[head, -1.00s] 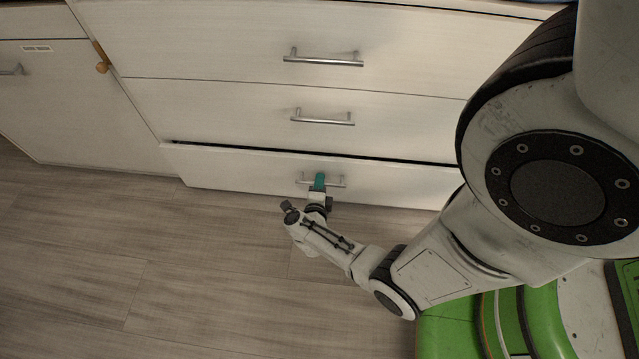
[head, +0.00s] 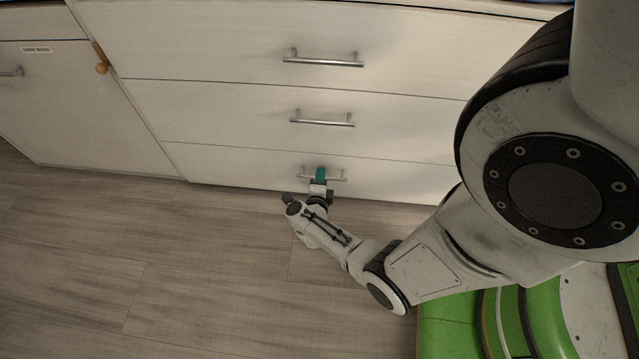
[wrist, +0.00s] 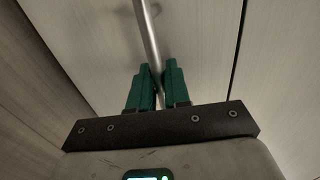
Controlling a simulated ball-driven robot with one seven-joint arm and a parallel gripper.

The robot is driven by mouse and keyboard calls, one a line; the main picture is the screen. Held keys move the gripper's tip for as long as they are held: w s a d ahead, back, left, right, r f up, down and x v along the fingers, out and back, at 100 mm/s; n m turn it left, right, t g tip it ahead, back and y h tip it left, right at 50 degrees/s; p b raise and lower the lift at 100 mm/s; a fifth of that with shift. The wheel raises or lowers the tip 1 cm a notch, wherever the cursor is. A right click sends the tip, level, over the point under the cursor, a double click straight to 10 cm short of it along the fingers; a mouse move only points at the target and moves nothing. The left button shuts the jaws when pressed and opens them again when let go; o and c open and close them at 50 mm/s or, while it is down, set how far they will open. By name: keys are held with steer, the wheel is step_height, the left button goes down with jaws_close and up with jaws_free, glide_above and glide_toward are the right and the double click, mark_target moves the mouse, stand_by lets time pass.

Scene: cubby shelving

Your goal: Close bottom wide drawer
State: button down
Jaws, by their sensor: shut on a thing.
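The bottom wide drawer (head: 250,175) is a pale wood front at floor level in the head view. Its front is level with the drawers above, with only a thin seam along its top edge. Its metal bar handle (head: 337,179) is near the middle of the front. My gripper (head: 320,174) has teal fingers shut on this handle. In the wrist view, the handle bar (wrist: 148,40) runs between the two teal fingers (wrist: 155,85). The inside of the drawer is hidden.
Two more wide drawers with bar handles (head: 322,62) (head: 322,122) are above, both shut. The wood floor (head: 180,270) in front is clear.

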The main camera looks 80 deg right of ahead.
steer(key=c, duration=1.3)
jaws_free()
steer(key=shift+d+r, duration=0.1)
steer(key=shift+d, duration=0.2)
steer(key=shift+r, duration=0.1)
steer(key=shift+a+r+p, duration=0.1)
steer(key=shift+a+p, duration=0.2)
steer(key=p+v, duration=0.3)
steer(key=v, duration=0.7)
steer(key=shift+a+f+p, duration=0.25)
steer(key=shift+a+p, duration=0.05)
